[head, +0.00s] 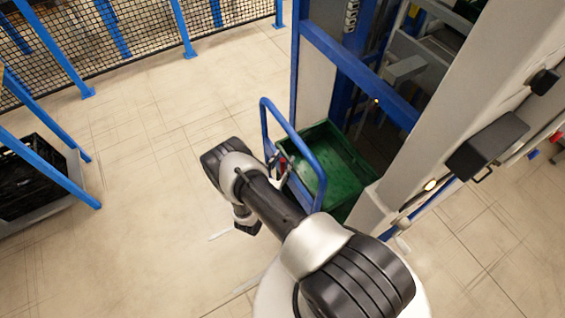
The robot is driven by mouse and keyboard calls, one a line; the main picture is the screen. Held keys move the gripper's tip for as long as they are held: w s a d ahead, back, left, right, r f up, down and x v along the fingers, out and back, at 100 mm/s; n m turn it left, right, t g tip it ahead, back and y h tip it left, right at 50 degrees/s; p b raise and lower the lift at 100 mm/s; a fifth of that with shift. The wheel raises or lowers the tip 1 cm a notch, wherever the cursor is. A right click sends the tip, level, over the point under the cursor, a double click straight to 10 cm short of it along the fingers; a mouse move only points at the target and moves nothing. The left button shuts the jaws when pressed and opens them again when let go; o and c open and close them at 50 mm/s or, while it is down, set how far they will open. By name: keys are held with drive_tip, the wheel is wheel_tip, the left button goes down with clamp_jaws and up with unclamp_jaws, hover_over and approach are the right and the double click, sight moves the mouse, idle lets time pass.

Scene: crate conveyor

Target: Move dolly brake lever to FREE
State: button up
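The dolly has a blue tubular push handle (292,137) and stands in the middle of the head view, with a green crate (322,165) on it. A small red part (283,164) beside the handle looks like the brake lever, but it is too small to read its position or any FREE mark. My arm crosses in front of the dolly and hides its lower left part.
A blue-framed machine bay (354,65) with a pale panel stands right behind the dolly. A black mesh fence (140,28) runs along the back. A black crate (28,178) sits in a blue frame at the left. The floor (130,190) between is clear.

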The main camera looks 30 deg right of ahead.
clamp_jaws()
idle(0.5)
idle(0.3)
